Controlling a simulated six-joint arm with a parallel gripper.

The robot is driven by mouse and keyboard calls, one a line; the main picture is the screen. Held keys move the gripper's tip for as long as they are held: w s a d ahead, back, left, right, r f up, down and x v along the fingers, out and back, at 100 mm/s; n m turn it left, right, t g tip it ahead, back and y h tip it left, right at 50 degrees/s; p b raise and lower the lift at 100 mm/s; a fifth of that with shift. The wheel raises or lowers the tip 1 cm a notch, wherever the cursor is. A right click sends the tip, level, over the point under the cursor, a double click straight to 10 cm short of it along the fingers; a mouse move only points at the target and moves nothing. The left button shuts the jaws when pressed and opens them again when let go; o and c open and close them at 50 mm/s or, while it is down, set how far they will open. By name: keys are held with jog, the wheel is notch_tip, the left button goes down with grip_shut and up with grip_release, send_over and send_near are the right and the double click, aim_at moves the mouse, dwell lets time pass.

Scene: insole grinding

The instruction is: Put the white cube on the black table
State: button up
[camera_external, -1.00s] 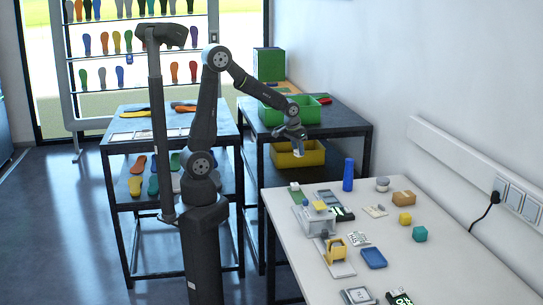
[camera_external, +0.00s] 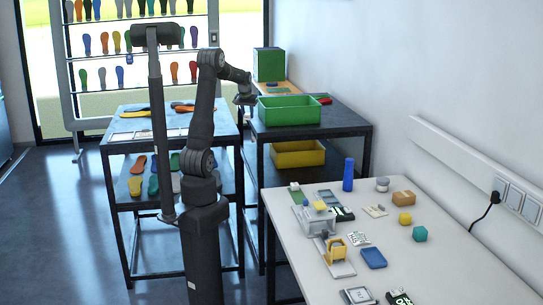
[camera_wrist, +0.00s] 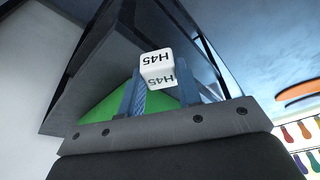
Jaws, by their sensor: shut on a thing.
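The white cube (camera_wrist: 157,60), marked "H45", is held between the two fingers of my gripper in the wrist view. My gripper (camera_external: 246,99) is shut on it. In the external view my gripper hangs between the two dark tables, at the left edge of the right one, and I cannot make out the cube there. The right black table (camera_external: 345,118) has a free patch on its top to the right of a green crate. The left black table (camera_external: 222,120) carries insoles and flat pale items.
A green crate (camera_external: 290,108) and a green box (camera_external: 269,64) stand on the right black table. A yellow crate (camera_external: 299,153) is on its lower shelf. The white table (camera_external: 420,270) in front holds several small objects, including a blue cylinder (camera_external: 348,174).

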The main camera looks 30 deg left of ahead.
jog(key=s+a+r+n, duration=0.2)
jog(key=s+a, duration=0.3)
jog(key=a, duration=0.7)
jog(key=s+a+r+n+y, duration=0.15)
jog(key=s+a, duration=0.35)
jog(key=a, duration=0.7)
jog(key=s+a+r+n, duration=0.15)
jog(key=s+a, duration=0.35)
jog(key=a, duration=0.7)
jog(key=shift+n+g, duration=0.3)
jog(key=shift+n, duration=0.1)
jog(key=s+a+f, duration=0.2)
jog(key=a, duration=0.1)
jog(key=s+a+f, duration=0.1)
jog(key=a+f, duration=0.1)
jog(key=a, duration=0.2)
jog(key=s+a+f, duration=0.2)
jog(key=a+f, duration=0.1)
jog(key=shift+s+a, duration=0.25)
jog(key=shift+s, duration=0.05)
jog(key=shift+a+f, duration=0.1)
jog(key=shift+f, duration=2)
jog(key=shift+f, duration=0.1)
jog(key=o, duration=0.9)
jog(key=shift+o, duration=0.2)
